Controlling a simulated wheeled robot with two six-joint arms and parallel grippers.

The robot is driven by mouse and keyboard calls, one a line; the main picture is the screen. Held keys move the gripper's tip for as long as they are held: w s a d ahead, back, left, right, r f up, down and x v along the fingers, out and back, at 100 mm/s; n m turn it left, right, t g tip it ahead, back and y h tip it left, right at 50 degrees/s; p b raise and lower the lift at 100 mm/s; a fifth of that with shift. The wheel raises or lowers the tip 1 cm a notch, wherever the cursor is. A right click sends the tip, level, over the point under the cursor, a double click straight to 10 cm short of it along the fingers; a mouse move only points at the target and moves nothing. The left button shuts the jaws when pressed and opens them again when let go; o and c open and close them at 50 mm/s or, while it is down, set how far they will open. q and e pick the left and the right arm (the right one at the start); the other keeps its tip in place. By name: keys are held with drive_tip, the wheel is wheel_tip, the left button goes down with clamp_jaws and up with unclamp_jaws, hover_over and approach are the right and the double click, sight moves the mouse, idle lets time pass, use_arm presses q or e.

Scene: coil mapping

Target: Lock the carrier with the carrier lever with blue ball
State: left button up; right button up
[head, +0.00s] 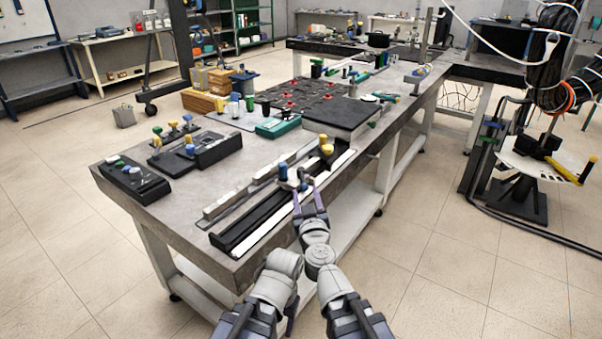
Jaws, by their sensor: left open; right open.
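The blue ball (283,170) of the carrier lever stands upright over the front part of the black carrier rail (240,233) at the table's near edge. The carrier under it is small and partly covered, so whether it is locked cannot be told. My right gripper (309,190) is open, with its fingertips just right of the blue ball. A gap seems to show between them, but contact is hard to judge. My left gripper (292,318) is open, low in front of the table and mostly hidden by my own arm.
A yellow-ball knob (327,148) stands farther along the rail. A black flat box (342,117) lies behind it. Black blocks with coloured knobs (195,152) and a dark board with red parts (300,97) fill the table (170,215).

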sight(302, 177)
drive_tip(key=shift+w+a, duration=0.15)
drive_tip(key=shift+w, duration=1.15)
drive_tip(key=shift+w+a, duration=0.2)
drive_tip(key=shift+w, duration=1.15)
drive_tip(key=shift+w+a, duration=0.15)
drive_tip(key=shift+w, duration=1.15)
clamp_jaws()
